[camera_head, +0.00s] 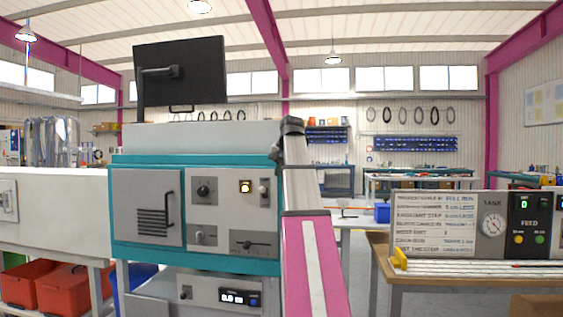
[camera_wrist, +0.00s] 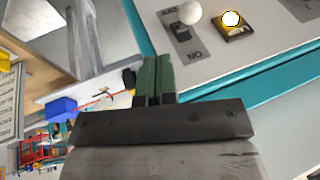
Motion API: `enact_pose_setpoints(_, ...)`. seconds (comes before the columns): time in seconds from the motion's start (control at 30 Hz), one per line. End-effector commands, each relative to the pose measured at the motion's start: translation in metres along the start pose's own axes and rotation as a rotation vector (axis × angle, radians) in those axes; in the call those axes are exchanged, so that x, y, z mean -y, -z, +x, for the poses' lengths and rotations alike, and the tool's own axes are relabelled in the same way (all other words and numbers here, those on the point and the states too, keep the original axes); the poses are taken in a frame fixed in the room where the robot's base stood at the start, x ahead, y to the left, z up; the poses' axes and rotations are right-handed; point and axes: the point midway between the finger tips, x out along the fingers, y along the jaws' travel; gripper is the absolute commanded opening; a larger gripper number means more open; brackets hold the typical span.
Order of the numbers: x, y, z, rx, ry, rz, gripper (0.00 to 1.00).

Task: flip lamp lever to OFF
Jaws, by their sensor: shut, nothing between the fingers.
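The lamp lever has a white ball knob (camera_wrist: 190,12) on a grey plate (camera_wrist: 181,32) marked OFF and ON in the wrist view. The knob appears near the OFF marking, but the slanted view does not settle its position. The lever also shows in the head view (camera_head: 263,187), on the teal machine's panel. The square lamp (camera_wrist: 231,18) beside it glows; it is also lit in the head view (camera_head: 245,186). My gripper (camera_wrist: 157,58) is shut and empty, its green fingers left of the plate and apart from the knob. Its fingertips cannot be made out in the head view.
The teal machine (camera_head: 118,238) carries a dial (camera_head: 203,190), a slider (camera_head: 248,246) and a vented door (camera_head: 147,208). A monitor (camera_head: 195,70) stands above it. A bench with a tank and feed panel (camera_head: 491,225) stands to the right.

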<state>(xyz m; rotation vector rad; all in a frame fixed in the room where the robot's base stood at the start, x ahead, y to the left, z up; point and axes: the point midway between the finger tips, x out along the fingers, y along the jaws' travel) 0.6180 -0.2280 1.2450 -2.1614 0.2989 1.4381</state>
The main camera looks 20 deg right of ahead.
Motion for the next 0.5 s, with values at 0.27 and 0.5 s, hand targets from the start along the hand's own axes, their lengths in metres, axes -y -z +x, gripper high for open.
enact_pose_setpoints(0.27,0.014,-0.006,0.040,0.001,0.000,-0.001,0.00)
enact_pose_setpoints(0.5,0.024,-0.009,0.053,0.001,0.000,-0.001,0.00)
